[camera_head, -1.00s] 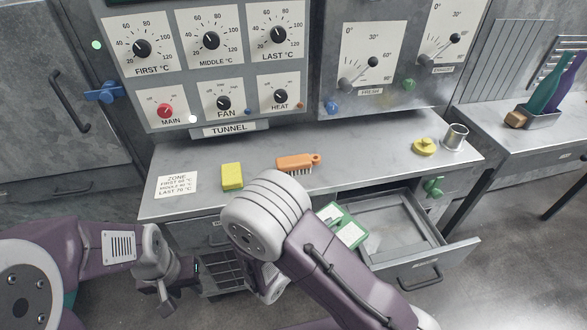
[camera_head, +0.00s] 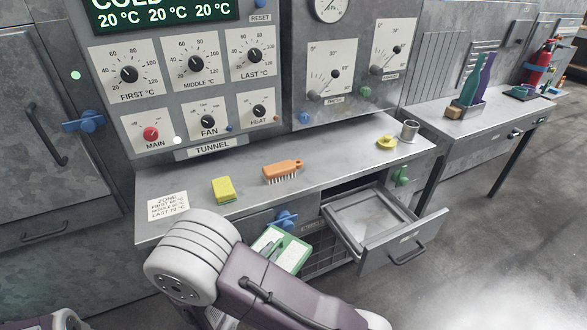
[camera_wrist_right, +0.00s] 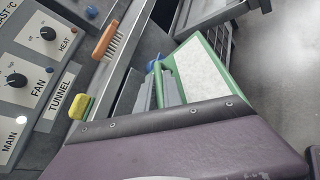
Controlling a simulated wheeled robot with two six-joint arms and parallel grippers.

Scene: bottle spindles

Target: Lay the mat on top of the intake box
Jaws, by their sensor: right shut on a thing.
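A flat piece with a green edge and a pale face, which looks like the mat (camera_head: 291,254), is in front of the cabinet, left of the open drawer. It also shows in the right wrist view (camera_wrist_right: 200,72). My right gripper (camera_head: 268,249) is shut on its left side; its grey fingers also show in the right wrist view (camera_wrist_right: 160,88). My right forearm hides part of the hold. The mat is tilted and clear of the drawer. I cannot identify the intake box in these views. My left gripper is out of view.
The open drawer (camera_head: 398,246) juts out to the right of the mat. The counter (camera_head: 330,152) holds a yellow sponge (camera_head: 224,189), an orange brush (camera_head: 283,171), a yellow knob-like piece (camera_head: 386,142) and a metal cup (camera_head: 410,130). A side table with bottles stands at right.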

